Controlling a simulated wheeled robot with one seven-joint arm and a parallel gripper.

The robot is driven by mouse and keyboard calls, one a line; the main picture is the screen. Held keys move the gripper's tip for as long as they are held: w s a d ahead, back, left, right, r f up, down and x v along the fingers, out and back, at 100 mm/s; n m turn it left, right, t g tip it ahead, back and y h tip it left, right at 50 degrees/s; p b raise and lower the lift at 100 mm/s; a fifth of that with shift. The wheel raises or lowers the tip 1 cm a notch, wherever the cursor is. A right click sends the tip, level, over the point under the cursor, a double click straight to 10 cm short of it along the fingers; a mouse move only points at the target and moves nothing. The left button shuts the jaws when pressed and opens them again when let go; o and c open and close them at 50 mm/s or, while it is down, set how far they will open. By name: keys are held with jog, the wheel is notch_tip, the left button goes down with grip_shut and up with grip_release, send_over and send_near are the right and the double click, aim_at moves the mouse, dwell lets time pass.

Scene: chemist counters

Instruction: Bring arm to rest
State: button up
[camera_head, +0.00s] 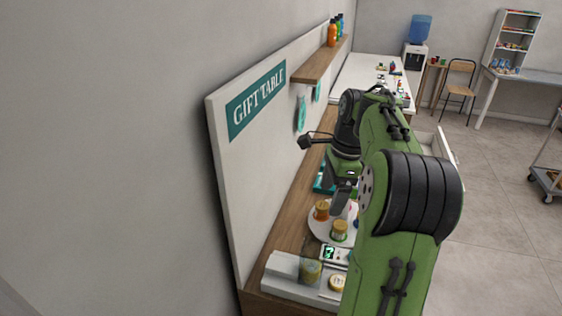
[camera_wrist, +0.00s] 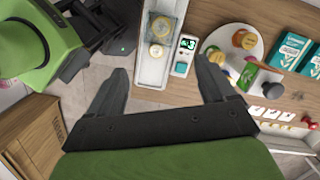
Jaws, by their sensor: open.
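My green and black arm stretches over the counter (camera_head: 302,205) in the head view. My gripper (camera_wrist: 166,80) shows in the wrist view with its two dark fingers spread wide apart and nothing between them. It is above the counter's front edge, near a white tray (camera_wrist: 151,71) and a small digital display (camera_wrist: 184,56).
A round white plate (camera_head: 318,227) holds several small jars. Teal boxes (camera_wrist: 291,47) and white cards (camera_wrist: 271,113) lie near it. A wall panel reads GIFT TABLE (camera_head: 256,99). A chair (camera_head: 459,84) stands far back.

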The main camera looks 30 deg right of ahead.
jog(key=shift+a, duration=0.1)
jog(key=s+a+r+n+t+h, duration=0.1)
jog(key=s+a+r+n+h, duration=0.15)
jog(key=a+n, duration=1.15)
jog(key=s+a+f+n+t, duration=0.3)
jog(key=s+a+n, duration=0.7)
jog(key=s+a, duration=0.1)
jog(key=shift+s+a+f+t+y, duration=0.15)
jog(key=shift+s+f+t+y, duration=0.15)
jog(key=shift+s+y, duration=0.15)
jog(key=shift+d, duration=0.2)
